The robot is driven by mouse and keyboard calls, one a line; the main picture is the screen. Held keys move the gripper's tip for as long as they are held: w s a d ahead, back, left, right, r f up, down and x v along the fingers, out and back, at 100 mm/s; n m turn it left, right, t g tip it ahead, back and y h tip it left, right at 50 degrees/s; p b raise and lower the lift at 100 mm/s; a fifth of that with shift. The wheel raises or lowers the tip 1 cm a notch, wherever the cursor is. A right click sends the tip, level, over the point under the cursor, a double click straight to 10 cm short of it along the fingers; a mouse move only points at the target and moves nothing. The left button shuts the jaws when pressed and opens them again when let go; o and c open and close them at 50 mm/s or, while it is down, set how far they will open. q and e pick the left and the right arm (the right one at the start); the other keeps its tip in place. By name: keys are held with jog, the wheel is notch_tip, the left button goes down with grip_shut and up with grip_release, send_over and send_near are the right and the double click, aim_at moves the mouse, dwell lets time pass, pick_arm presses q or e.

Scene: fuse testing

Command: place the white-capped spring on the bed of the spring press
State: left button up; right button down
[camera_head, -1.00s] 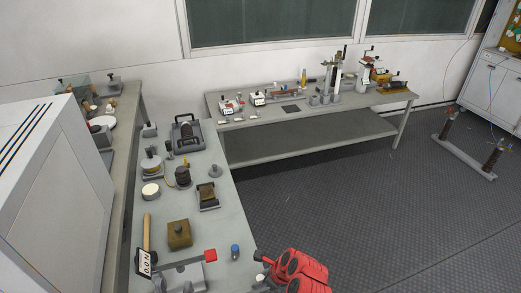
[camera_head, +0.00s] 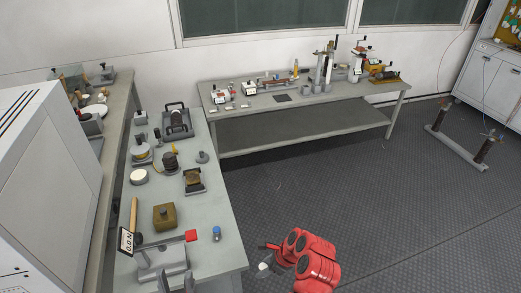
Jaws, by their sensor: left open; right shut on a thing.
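The spring press (camera_head: 160,256) stands at the near end of the left bench, a grey frame with a red-knobbed lever and a small display reading near zero. Its bed is hard to make out from here. My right gripper (camera_head: 266,262) is at the lower middle, beyond the bench's right edge and over the floor, to the right of the press. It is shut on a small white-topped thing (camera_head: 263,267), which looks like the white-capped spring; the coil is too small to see.
A blue-capped cylinder (camera_head: 217,234) stands right of the lever's red knob. A brass-coloured block (camera_head: 165,216) and a wooden-handled tool (camera_head: 133,219) lie behind the press. The far bench (camera_head: 300,110) carries more instruments.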

jog(key=r+n, duration=0.1)
jog(key=d+n+g, duration=0.1)
jog(key=shift+s+d+r+n+g, duration=0.15)
jog(key=shift+r+n+g, duration=0.15)
jog(key=shift+r+n, duration=0.1)
jog(key=d+r+n+g+h, duration=0.5)
jog(key=r+n, duration=0.4)
jog(key=n, duration=0.8)
jog(key=shift+s+r+n+g+h, duration=0.25)
jog(key=shift+s+n+g+h, duration=0.15)
jog(key=shift+s+h, duration=0.1)
